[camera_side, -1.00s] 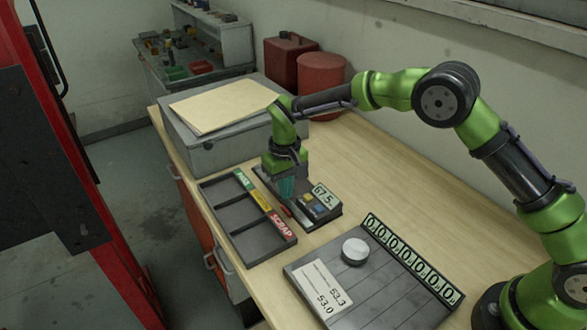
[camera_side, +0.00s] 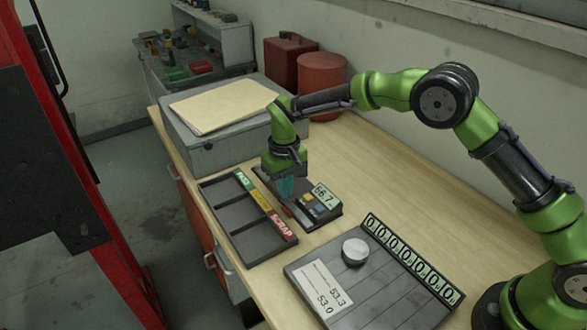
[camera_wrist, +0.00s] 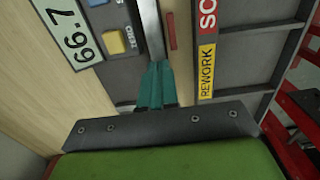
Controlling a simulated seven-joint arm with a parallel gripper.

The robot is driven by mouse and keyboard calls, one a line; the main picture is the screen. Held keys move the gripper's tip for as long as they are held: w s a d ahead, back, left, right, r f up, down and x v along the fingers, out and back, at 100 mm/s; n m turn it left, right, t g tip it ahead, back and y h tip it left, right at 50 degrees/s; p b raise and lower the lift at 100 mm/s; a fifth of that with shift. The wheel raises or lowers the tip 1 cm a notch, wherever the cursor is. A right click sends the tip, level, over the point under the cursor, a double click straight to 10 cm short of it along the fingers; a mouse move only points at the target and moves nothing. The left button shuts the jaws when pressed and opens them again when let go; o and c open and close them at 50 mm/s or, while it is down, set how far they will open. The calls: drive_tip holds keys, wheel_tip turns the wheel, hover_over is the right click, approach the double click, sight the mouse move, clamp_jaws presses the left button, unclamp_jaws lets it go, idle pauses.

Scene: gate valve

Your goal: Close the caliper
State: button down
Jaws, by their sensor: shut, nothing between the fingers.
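The caliper (camera_side: 328,213) lies on the bench as a dark unit with a digital display (camera_side: 322,196) and yellow and blue buttons. A metal bar (camera_wrist: 151,32) and a small red piece (camera_wrist: 172,31) run beside the buttons in the wrist view. My gripper (camera_side: 287,193) points down over the caliper's left part, its teal fingers shut with nothing between them. In the wrist view the fingertips (camera_wrist: 157,70) meet the near end of the metal bar. Exact contact and the jaws are hidden.
A sorting tray (camera_side: 231,217) labelled PASS, REWORK and SCRAP stands close on the left. A grooved board (camera_side: 385,300) with a round silver part (camera_side: 355,251), number card and counters is in front. A grey box (camera_side: 205,150) and red cans stand behind.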

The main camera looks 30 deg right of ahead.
drive_tip(key=shift+r, duration=0.25)
drive_tip(key=shift+r, duration=0.2)
drive_tip(key=shift+s, duration=0.25)
drive_tip(key=shift+s, duration=0.35)
drive_tip(key=shift+r, duration=0.1)
wheel_tip(320, 180, up, 7)
idle(0.6)
